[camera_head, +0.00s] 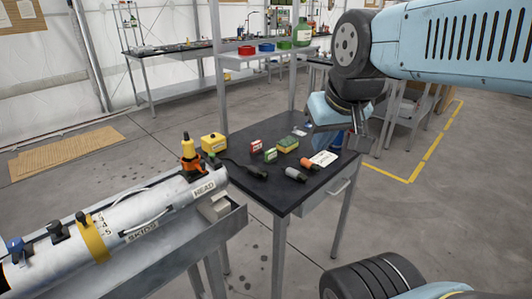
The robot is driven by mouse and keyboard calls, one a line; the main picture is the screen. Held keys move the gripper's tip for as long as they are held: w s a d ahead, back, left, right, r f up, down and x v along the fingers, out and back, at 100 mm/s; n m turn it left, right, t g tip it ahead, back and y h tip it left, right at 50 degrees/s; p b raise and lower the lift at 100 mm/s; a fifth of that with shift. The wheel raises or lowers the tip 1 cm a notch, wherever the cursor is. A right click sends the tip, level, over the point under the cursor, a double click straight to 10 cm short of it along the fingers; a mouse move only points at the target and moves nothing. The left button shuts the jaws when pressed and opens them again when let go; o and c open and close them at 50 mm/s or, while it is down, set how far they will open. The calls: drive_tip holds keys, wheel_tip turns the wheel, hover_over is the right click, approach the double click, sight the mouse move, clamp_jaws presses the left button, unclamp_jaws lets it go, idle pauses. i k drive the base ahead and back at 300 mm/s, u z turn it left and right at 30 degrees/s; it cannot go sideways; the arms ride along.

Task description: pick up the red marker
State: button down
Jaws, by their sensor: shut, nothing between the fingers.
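I cannot make out a red marker for certain. A small red-orange and dark cylinder (310,164) lies on the black-topped table (272,192), near its right side. It is too small to identify. My gripper (358,140) hangs at the table's right edge, to the right of and a little above that cylinder in the picture. Its fingers are shut and hold nothing. My gripper and arm hide part of the table's far right corner and what is behind it.
The table holds a grey cylinder (295,174), a white card (323,158), a green-yellow block (287,145), a red-white box (257,147), a green-white box (270,155), a yellow case (213,143) and a dark corded tool (249,168). A white pipe (120,225) lies left. The table's front is clear.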

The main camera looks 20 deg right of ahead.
sight(256, 147)
drive_tip(key=z, duration=0.05)
drive_tip(key=k, duration=0.6)
drive_tip(key=z, duration=0.6)
drive_tip(key=i, duration=1.25)
drive_tip(key=u, duration=0.55)
